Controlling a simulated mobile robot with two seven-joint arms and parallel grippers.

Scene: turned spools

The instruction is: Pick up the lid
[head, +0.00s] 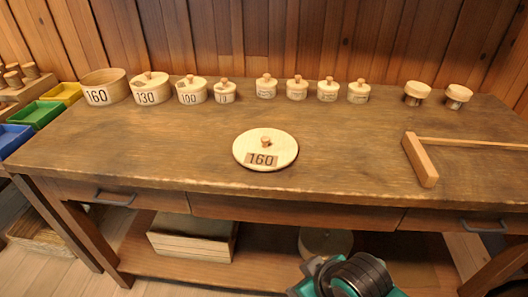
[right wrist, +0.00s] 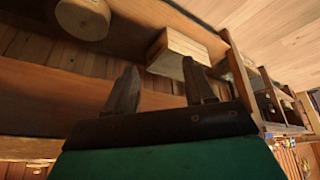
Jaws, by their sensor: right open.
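The round wooden lid (head: 277,144) with a small knob and a label reading 160 lies flat on the workbench (head: 340,150), near the middle. An open round box marked 160 (head: 104,90) stands at the back left of the bench with no lid on it. My right gripper (right wrist: 160,82) shows in the right wrist view with its two dark fingers apart and nothing between them. It is below the bench top, away from the lid. My right arm shows at the bottom of the head view. My left gripper is not in view.
Lidded boxes marked 130 (head: 151,91), 100 (head: 191,92) and others line the back. A wooden mallet-like tool (head: 421,160) lies at the right. Coloured bins (head: 36,113) stand at the left. A wooden crate (head: 192,238) sits on the lower shelf. The bench around the lid is clear.

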